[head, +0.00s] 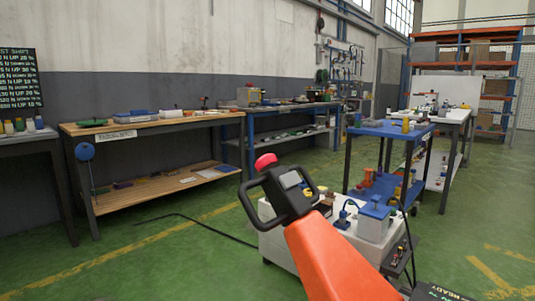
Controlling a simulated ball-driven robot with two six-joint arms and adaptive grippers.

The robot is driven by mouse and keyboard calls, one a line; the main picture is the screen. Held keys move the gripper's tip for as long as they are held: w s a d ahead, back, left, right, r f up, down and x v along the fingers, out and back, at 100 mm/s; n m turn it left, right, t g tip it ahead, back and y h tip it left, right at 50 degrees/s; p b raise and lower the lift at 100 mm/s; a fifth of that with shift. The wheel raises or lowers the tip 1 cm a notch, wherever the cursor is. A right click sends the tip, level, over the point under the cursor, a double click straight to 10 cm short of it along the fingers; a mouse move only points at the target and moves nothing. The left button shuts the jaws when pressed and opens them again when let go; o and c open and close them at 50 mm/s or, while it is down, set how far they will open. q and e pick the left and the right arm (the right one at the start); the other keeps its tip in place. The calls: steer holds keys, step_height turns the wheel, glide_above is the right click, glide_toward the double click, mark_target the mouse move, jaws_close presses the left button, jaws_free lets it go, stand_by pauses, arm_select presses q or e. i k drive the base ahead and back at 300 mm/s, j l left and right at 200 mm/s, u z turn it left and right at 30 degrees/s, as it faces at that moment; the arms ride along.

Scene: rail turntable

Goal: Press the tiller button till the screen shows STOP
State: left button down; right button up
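An orange tiller (335,255) rises from the bottom middle of the head view, with a black loop handle (252,205) at its upper end. A red button (265,161) sits at the far left of the handle top. A small grey panel (291,180) is set in the handle; I cannot read anything on it. A dark screen (437,292) at the bottom edge, right of the tiller, is partly cut off and shows tilted light letters that appear to read READY. Neither of my grippers is in view, and nothing touches the button.
A white cart (285,246) with boxes and a blue-lidded box (375,209) stands just behind the tiller. A blue trolley (385,129) is beyond it. A wooden workbench (150,124) and a blue-framed bench line the wall. Green floor (130,245) at left is open, crossed by a black cable (205,222).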

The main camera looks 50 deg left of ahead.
mark_target(265, 162)
steer(key=j+z, duration=0.35)
steer(key=j, duration=0.15)
steer(key=k+j+z, duration=0.1)
steer(key=j+z, duration=0.25)
steer(key=k+j+z, duration=0.15)
steer(key=j+z, duration=0.2)
steer(key=j, duration=0.2)
steer(key=i+j+u, duration=0.1)
steer(key=j, duration=0.25)
steer(key=j+u, duration=0.1)
steer(key=j, duration=0.25)
steer(key=i, duration=0.05)
